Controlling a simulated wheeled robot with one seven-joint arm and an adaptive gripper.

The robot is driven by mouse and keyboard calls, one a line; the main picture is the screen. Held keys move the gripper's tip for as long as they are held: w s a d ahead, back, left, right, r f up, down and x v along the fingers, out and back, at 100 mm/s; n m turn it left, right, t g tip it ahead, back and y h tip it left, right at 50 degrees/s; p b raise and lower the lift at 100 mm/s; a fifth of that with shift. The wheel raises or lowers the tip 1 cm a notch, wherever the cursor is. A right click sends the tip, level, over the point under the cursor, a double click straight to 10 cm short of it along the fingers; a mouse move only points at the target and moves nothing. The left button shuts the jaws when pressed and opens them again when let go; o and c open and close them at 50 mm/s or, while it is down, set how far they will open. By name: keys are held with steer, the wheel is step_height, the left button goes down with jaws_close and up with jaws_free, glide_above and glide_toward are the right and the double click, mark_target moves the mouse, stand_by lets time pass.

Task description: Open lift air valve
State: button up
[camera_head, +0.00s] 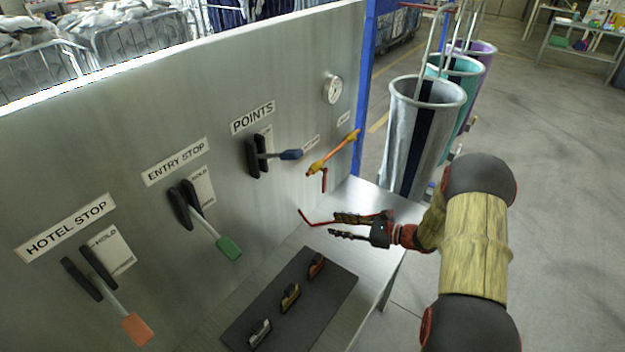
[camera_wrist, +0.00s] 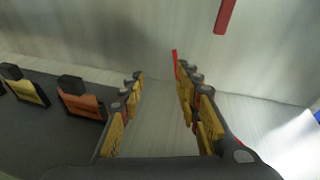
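An orange bar with yellow ends (camera_head: 333,153) is mounted on the right part of the grey panel, below a small label (camera_head: 343,118) too small to read. A red piece (camera_head: 324,180) hangs below it; a red strip (camera_wrist: 225,14) also shows at the top of the wrist view. I cannot tell for certain which part is the lift air valve. My gripper (camera_head: 332,225) is open, low in front of the panel and above the shelf. In the wrist view my gripper (camera_wrist: 160,75) has nothing between its fingers. A thin red bent rod (camera_head: 307,219) shows at its fingertips; contact is unclear.
The panel also carries blue (camera_head: 290,155), green (camera_head: 229,248) and orange-red (camera_head: 137,329) handled levers and a round gauge (camera_head: 333,88). A dark mat (camera_head: 335,286) with several small clamp-like pieces lies on the shelf. Tall bags (camera_head: 422,130) hang beyond the panel's right edge.

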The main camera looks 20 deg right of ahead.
mark_target(326, 185)
steer(key=w+d+r+m+t+h, duration=0.1)
steer(key=w+d+r+m+t, duration=0.25)
steer(key=w+r, duration=0.35)
steer(key=shift+t, duration=0.45)
steer(key=shift+x, duration=3.55)
steer(key=shift+f, duration=0.1)
steer(key=shift+c, duration=1)
jaws_close()
